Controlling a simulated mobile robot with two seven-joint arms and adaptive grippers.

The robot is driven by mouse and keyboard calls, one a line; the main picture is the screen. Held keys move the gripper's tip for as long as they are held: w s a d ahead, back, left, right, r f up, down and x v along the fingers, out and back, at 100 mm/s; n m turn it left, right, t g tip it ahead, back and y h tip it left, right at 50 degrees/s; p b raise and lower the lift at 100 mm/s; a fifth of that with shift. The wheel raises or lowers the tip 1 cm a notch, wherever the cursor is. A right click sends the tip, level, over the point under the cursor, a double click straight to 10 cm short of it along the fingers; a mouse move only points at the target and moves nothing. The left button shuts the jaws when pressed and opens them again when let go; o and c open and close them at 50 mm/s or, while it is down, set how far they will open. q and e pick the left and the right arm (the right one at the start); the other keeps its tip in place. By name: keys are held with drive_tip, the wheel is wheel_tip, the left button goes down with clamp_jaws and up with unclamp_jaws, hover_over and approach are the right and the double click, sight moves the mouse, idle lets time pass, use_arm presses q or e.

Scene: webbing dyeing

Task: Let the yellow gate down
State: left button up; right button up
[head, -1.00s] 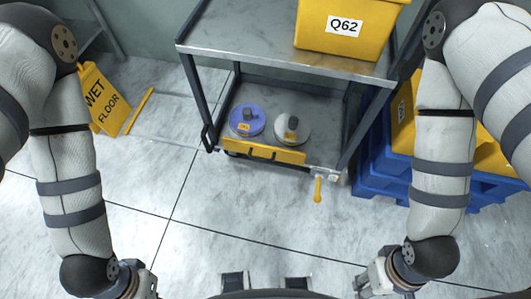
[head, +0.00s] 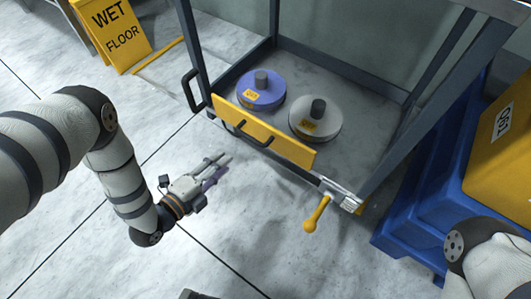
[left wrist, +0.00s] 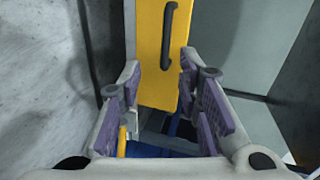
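The yellow gate (head: 262,132) stands upright along the front edge of the cart's lower shelf, with a dark bar handle (head: 250,136) on its outer face. A metal latch (head: 340,192) with a yellow lever (head: 316,214) is at its right end. My left gripper (head: 222,160) is open and empty, in front of the gate and apart from it, pointing towards it. In the left wrist view the gate (left wrist: 155,70) and its handle (left wrist: 170,38) show beyond the parted fingers (left wrist: 160,62). My right gripper is out of view.
A purple reel (head: 262,92) and a white reel (head: 316,122) sit on the lower shelf behind the gate. A wet floor sign (head: 112,32) stands at back left. A blue pallet (head: 425,205) with a yellow bin (head: 505,150) is at right. Floor before the cart is clear.

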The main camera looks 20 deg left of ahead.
sight(249, 136)
use_arm(q)
drive_tip(key=shift+m+t, duration=0.3)
drive_tip(key=shift+m, duration=0.1)
drive_tip(key=b+x, duration=0.2)
drive_tip(key=x, duration=0.4)
drive_tip(key=b+x, duration=0.3)
drive_tip(key=x, duration=0.4)
drive_tip(key=shift+a+r, duration=0.15)
drive_tip(key=shift+r, duration=0.05)
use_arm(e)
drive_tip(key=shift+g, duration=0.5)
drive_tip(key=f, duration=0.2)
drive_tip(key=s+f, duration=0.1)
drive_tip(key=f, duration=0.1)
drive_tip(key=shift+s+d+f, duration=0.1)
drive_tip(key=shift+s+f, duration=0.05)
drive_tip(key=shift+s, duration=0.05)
use_arm(q)
clamp_jaws()
